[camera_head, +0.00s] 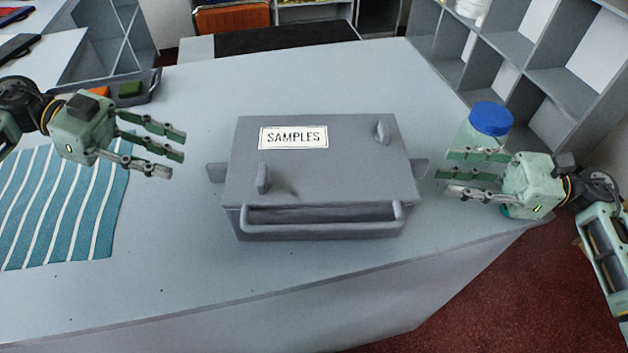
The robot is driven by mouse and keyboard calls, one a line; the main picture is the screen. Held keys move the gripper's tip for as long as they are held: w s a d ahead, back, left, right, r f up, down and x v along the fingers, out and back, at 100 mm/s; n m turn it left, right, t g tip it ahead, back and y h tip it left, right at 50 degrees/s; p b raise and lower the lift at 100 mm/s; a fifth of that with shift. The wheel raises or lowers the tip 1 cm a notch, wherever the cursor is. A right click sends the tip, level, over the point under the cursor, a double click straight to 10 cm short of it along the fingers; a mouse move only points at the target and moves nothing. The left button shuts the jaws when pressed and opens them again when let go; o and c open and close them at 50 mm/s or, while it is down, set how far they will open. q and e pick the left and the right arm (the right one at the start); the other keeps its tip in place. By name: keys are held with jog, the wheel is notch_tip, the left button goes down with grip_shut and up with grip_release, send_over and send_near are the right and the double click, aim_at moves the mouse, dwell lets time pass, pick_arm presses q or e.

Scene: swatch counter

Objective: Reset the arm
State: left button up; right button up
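My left gripper (170,152) is at the left, its fingers spread and pointing right, with nothing between them. It is above the counter near a striped teal cloth. My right gripper (452,174) is at the right, its fingers apart and pointing left toward the box. It overlaps a clear jar with a blue lid (491,118); much of the jar is hidden behind the gripper, and I cannot tell whether they touch. A grey box labelled SAMPLES (340,178) sits between the two grippers, apart from both.
The striped cloth (60,215) lies at the counter's left. A dark tray (150,86) with orange and green pieces is behind my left gripper. Grey shelving (548,75) stands at the back right. The counter (270,85) is clear behind the box and along its front edge.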

jog(key=shift+f, duration=0.4)
